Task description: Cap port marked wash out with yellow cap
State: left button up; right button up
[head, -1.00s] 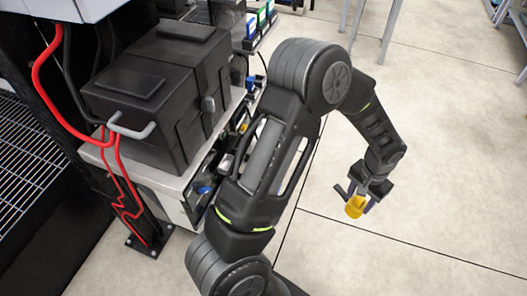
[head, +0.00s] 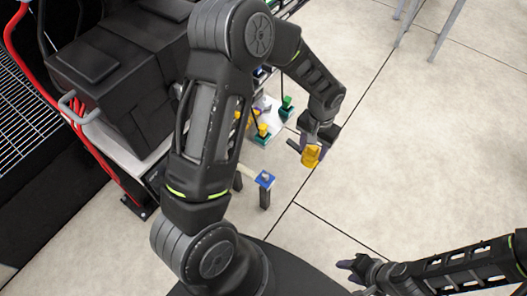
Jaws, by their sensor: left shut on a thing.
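My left gripper (head: 312,143) is shut on a yellow cap (head: 311,157) and holds it in the air over the floor, to the right of the bench. The fittings partly hidden behind my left arm include a green-topped one (head: 286,103), a yellow-topped one (head: 263,130) on a green base, and a blue square piece (head: 265,179) on a dark post. The cap is apart from them in the picture. I cannot read any port marking, so I cannot tell which is wash out. My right gripper (head: 350,268) is at the lower right; its jaw opening is unclear.
A large black case (head: 115,85) sits on the bench at the upper left, with red cables (head: 95,160) beside it. Metal legs (head: 445,25) stand at the top right. The tiled floor (head: 430,150) on the right is clear.

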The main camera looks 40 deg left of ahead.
pick_arm(q)
jog(key=w+a+f+m+b, duration=0.1)
jog(key=a+f+m+b, duration=0.8)
jog(key=f+b, duration=0.55)
jog(key=m+b, duration=0.9)
jog(key=b, duration=0.2)
send_over(265, 175)
notch_tip(265, 175, down, 5)
pick_arm(e)
notch_tip(265, 175, down, 26)
jog(key=d, duration=0.1)
jog(key=shift+w+r, duration=0.25)
jog(key=shift+w, duration=0.2)
pick_arm(q)
jog(key=shift+f, duration=0.15)
pick_arm(e)
jog(key=shift+f, duration=0.1)
pick_arm(q)
jog(key=shift+f+b, duration=4.05)
jog(key=shift+f, duration=1.9)
pick_arm(e)
notch_tip(265, 175, down, 8)
jog(key=w, duration=0.1)
jog(key=shift+w+d+t, duration=0.3)
jog(key=shift+d, duration=0.1)
jog(key=shift+f, duration=0.1)
